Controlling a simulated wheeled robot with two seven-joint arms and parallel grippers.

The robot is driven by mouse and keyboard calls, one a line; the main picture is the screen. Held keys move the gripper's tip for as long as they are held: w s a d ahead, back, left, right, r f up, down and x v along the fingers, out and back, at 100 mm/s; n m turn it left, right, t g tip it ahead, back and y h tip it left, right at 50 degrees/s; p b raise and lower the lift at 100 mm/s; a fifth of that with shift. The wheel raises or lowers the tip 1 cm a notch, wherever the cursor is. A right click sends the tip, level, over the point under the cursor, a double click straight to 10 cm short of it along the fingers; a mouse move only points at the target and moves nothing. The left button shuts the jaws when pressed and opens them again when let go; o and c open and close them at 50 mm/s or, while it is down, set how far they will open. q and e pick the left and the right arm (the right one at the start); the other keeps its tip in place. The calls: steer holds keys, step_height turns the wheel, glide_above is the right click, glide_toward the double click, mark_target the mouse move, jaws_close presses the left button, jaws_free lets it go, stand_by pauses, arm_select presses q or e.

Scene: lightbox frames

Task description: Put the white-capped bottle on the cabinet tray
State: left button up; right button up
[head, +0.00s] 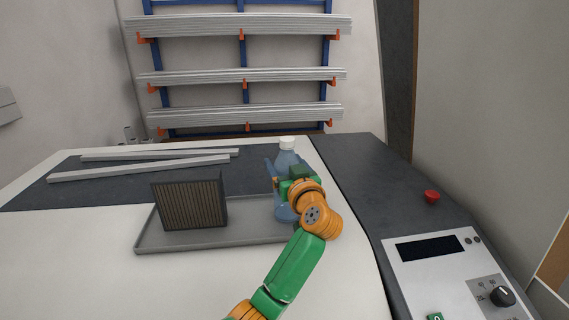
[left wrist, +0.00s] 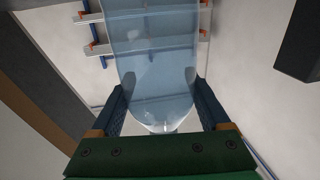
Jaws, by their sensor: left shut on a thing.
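The white-capped bottle (head: 286,160) is clear blue and looks upright in the head view, at the right end of the grey tray (head: 150,240). My left gripper (head: 280,187) is shut on its body from the near right side. In the left wrist view, the blue bottle (left wrist: 155,55) fills the space between both fingers of the left gripper (left wrist: 160,98). The gripper and wrist hide part of the bottle, and I cannot tell whether its base touches the tray. My right gripper is not in view.
A dark, ribbed box (head: 190,202) stands on the tray's left part. Long pale bars (head: 140,168) lie on the dark mat behind. To the right is a control panel (head: 440,262) with a red button (head: 432,196). A rack (head: 242,75) stands at the back.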

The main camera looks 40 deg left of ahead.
arm_select(q)
steer(key=o, duration=1.4)
steer(key=shift+d, duration=0.1)
steer(key=shift+s+d, duration=0.15)
steer(key=shift+d, duration=0.05)
steer(key=b+v, duration=0.2)
steer(key=v, duration=0.9)
steer(key=shift+s+d, duration=0.15)
steer(key=shift+d, duration=0.1)
steer(key=shift+r, duration=0.1)
